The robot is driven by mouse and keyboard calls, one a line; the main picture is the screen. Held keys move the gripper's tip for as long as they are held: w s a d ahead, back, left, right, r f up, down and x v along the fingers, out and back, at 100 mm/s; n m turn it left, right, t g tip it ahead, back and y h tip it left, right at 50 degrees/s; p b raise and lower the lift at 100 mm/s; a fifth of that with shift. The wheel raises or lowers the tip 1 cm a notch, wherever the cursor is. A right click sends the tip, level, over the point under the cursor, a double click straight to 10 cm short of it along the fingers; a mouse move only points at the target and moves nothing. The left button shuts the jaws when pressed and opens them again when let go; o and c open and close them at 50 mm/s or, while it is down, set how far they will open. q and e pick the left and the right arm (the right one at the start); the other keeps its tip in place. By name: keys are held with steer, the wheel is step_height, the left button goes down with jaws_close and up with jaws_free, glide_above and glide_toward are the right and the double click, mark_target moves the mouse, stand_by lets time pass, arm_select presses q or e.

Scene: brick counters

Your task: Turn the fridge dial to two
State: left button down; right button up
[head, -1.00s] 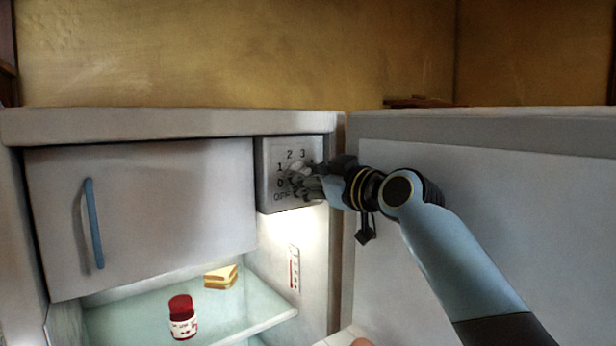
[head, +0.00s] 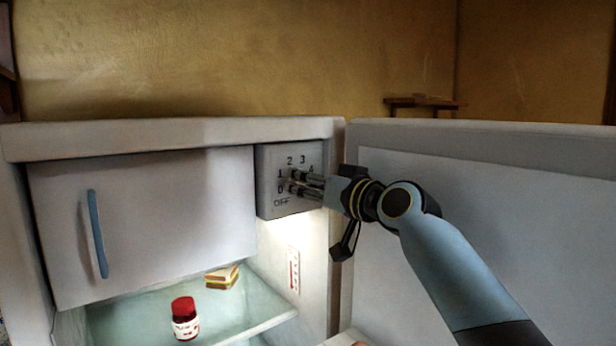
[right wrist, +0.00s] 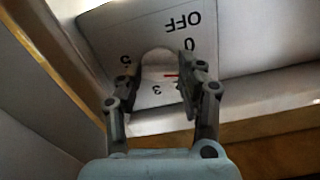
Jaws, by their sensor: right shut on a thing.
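The fridge dial is a white round knob (right wrist: 158,58) on a grey control panel (head: 268,190) marked OFF, 0, 1, 2, 3, 4 and more. My right gripper (head: 293,181) reaches the panel from the right; its fingers cover most of the knob in the head view. In the right wrist view, where the panel appears inverted, my right gripper (right wrist: 156,72) is shut on the dial, one finger on each side. A short red mark on the knob points toward the right finger, which hides the numbers between 0 and 3, so the exact setting cannot be read. My left gripper is not in view.
The freezer door (head: 150,230) with a blue handle (head: 97,234) is left of the panel. Below, a glass shelf (head: 245,312) holds a red-lidded jar (head: 184,318) and a sandwich (head: 222,277). The open fridge door (head: 430,215) stands behind my right arm.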

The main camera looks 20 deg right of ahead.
steer(key=m+p, duration=0.5)
steer(key=m, duration=0.5)
steer(key=shift+r, duration=0.1)
steer(key=shift+m, duration=0.4)
steer(key=o, duration=1.2)
steer(key=shift+c, duration=0.2)
